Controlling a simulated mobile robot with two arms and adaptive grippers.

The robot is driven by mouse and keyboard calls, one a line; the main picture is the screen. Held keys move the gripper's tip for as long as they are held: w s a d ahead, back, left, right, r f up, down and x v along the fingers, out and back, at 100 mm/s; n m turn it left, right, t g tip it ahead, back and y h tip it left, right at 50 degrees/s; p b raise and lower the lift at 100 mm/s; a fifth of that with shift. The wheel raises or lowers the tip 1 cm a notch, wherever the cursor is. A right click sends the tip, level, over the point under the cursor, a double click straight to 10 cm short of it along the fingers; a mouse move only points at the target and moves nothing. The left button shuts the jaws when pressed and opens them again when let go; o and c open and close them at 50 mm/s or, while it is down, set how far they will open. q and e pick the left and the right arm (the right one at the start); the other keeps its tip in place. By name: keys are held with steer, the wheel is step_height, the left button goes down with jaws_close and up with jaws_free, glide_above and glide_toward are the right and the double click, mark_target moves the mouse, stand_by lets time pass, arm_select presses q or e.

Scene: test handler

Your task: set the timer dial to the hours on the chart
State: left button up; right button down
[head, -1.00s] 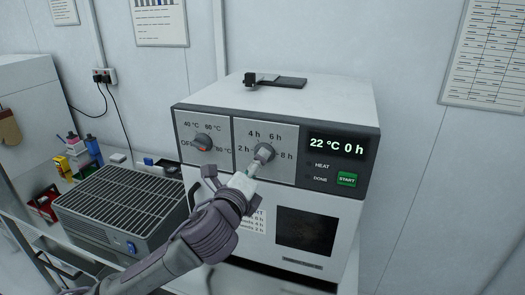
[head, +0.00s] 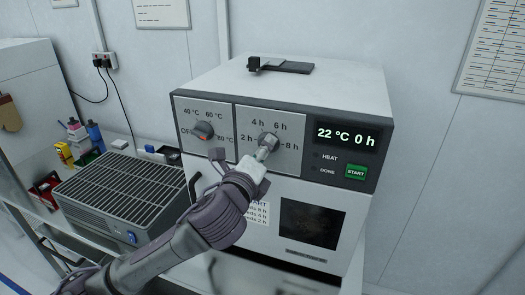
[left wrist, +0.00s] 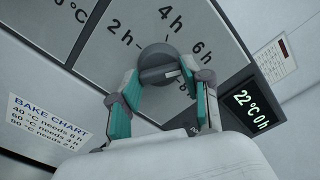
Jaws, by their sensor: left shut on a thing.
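The timer dial (head: 268,141) is a grey knob on the oven's right-hand panel, with marks 2 h, 4 h, 6 h and 8 h around it. It also shows in the left wrist view (left wrist: 156,60), with a slot-like bar across its face; I cannot tell its exact setting. My left gripper (head: 262,153) is shut on the dial, its teal finger pads either side of it. The bake chart (left wrist: 46,125) on the oven front reads 40 °C needs 8 h on its top line; the lower lines are partly hard to read. My right gripper is not in view.
The oven display (head: 346,136) reads 22 °C 0 h, above a green START button (head: 356,172). A grilled grey unit (head: 120,193) stands left of the oven. A black latch-like piece (head: 280,66) lies on top.

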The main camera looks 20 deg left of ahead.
arm_select(q)
steer(key=shift+n, duration=0.3)
steer(key=shift+n+p, duration=1.75)
steer(key=shift+n, duration=9.85)
steer(key=shift+r, duration=0.1)
steer(key=o, duration=1.2)
steer(key=shift+w, duration=0.1)
steer(key=shift+c, duration=0.2)
